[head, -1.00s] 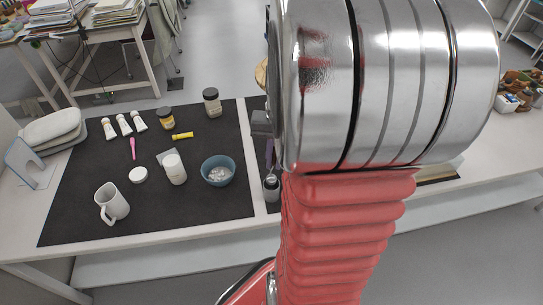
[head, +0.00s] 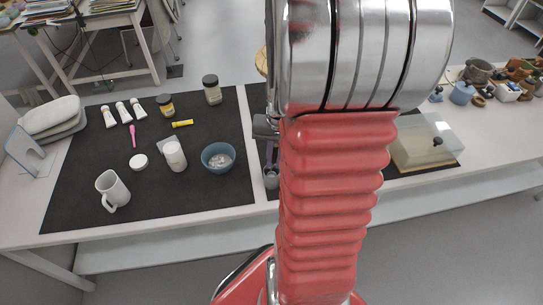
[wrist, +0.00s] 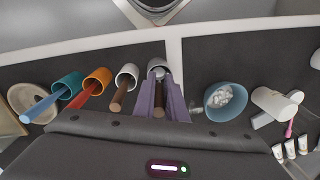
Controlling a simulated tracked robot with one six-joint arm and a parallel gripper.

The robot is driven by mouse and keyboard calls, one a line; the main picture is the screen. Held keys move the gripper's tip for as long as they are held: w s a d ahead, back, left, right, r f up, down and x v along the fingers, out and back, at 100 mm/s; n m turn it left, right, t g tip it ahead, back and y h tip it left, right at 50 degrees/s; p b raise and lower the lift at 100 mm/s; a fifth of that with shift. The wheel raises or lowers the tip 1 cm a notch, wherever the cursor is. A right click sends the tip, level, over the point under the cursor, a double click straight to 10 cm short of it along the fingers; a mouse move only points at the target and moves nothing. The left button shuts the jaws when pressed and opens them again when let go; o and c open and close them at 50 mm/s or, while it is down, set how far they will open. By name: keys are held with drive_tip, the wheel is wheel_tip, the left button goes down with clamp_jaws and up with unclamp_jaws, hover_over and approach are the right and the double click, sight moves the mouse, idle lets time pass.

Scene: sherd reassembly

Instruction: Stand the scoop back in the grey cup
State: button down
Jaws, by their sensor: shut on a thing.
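In the wrist view, my gripper (wrist: 162,94) has its purple fingers shut on the scoop's brown handle (wrist: 158,111). The grey cup (wrist: 157,63) is just beyond the fingertips, and the scoop's far end is at the cup's mouth. The fingers partly hide the cup and scoop, so I cannot tell how deep the scoop reaches. In the head view, the grey cup (head: 271,182) stands below my gripper (head: 269,160), partly beside my red arm. The scoop is not clear there.
In the wrist view, a white cup (wrist: 127,74), an orange cup (wrist: 98,79) and a teal cup (wrist: 69,86) stand to the left, each with a handled tool. A blue bowl (wrist: 226,98) stands right. In the head view, a white mug (head: 113,190) and glass case (head: 425,140) flank my arm.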

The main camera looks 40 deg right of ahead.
drive_tip(key=shift+f, duration=0.45)
drive_tip(key=c, duration=1.7)
unclamp_jaws()
drive_tip(key=r, duration=0.8)
drive_tip(key=shift+s+d, duration=0.15)
drive_tip(key=shift+d, duration=0.15)
drive_tip(key=shift+s+f, duration=0.1)
